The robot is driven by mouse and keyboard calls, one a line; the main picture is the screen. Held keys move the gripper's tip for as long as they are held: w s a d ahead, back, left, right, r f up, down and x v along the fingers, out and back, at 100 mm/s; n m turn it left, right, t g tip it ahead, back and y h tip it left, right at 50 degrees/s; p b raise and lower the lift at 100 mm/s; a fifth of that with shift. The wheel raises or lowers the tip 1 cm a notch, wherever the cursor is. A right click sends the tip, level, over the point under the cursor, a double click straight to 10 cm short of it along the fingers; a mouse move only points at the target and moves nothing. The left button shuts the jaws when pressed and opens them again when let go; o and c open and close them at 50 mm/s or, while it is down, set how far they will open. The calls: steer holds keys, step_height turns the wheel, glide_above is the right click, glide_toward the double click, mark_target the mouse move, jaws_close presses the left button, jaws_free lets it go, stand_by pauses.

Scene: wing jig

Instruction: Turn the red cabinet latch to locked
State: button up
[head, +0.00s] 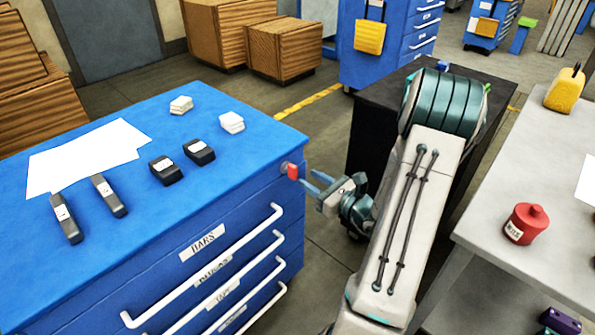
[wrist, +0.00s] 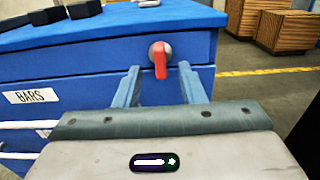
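The red latch (head: 292,171) sits on the upper right corner of the blue cabinet (head: 250,215). In the wrist view the red latch (wrist: 160,62) hangs with its handle pointing down from a round grey mount. My gripper (head: 312,181) is just right of the latch in the head view. In the wrist view my gripper's two blue fingers (wrist: 158,85) are apart, with the latch showing beyond and between their tips. The gripper is open and empty, and a small gap to the latch seems to remain.
Papers, black boxes (head: 166,170) and white blocks (head: 231,122) lie on the cabinet top. White drawer handles (head: 215,265) stick out from the front. A grey table with a red canister (head: 527,223) stands at right. Open floor lies beyond the cabinet.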

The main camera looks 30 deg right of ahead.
mark_target(297, 171)
steer(key=x, duration=0.6)
jaws_close()
